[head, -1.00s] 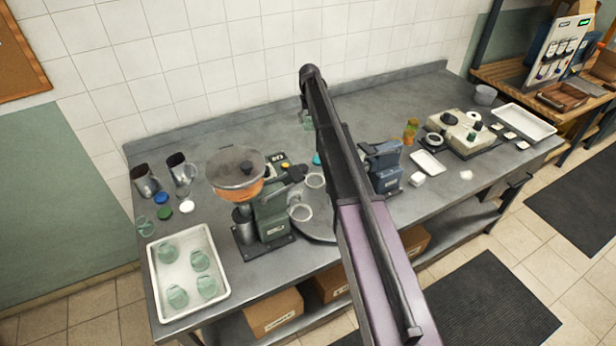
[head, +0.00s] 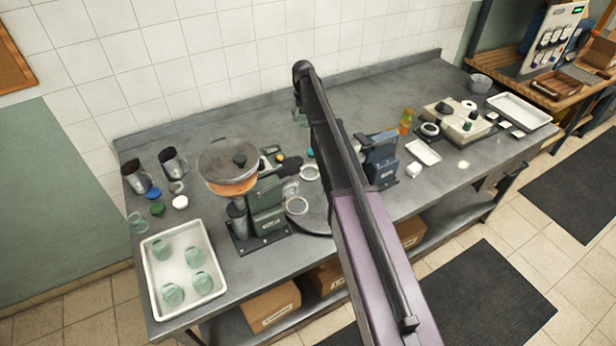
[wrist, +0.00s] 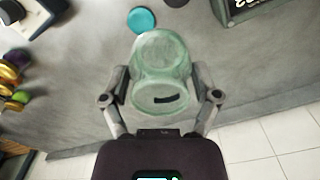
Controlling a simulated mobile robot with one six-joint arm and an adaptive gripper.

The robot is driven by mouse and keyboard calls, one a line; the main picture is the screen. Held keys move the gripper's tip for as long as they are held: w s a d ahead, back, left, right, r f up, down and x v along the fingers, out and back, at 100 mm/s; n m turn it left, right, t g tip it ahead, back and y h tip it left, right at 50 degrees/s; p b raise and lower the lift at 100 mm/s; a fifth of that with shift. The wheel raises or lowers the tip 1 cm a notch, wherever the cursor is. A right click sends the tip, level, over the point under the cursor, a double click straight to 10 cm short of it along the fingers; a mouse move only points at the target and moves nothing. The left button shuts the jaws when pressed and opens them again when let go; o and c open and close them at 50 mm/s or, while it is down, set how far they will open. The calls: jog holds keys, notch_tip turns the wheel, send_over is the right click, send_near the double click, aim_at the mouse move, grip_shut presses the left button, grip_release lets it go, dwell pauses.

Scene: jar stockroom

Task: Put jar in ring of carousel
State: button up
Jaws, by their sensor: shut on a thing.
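A pale green glass jar (wrist: 160,72) is held between the fingers of my gripper (wrist: 163,98) in the wrist view, with a dark slot-like mark facing the camera. In the head view only a bit of green glass (head: 299,117) shows beside my arm's end, toward the back of the bench; my arm hides the rest of the gripper. The carousel (head: 316,220) is a grey disc in front of it, partly hidden by my arm. Two of its pale rings show: a front ring (head: 297,205) and a rear ring (head: 309,172). Both look empty.
A green filling machine with a hopper (head: 228,163) stands left of the carousel, and a blue machine (head: 380,158) stands right. A white tray (head: 153,290) holds several jars at the left. A teal lid (wrist: 141,20) lies on the bench. The bench's back strip is fairly clear.

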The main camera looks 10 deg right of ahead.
jog(key=s+f+m+b, duration=0.3)
jog(key=s, duration=0.9)
jog(key=shift+s+f+m, duration=0.25)
jog(key=shift+f+m, duration=0.05)
jog(key=shift+m, duration=0.1)
notch_tip(320, 180, down, 6)
jog(key=b, duration=0.6)
jog(key=shift+f, duration=0.15)
jog(key=shift+f+b, duration=1.85)
jog(key=shift+b, duration=0.2)
jog(key=shift+f, duration=0.2)
jog(key=o, duration=1)
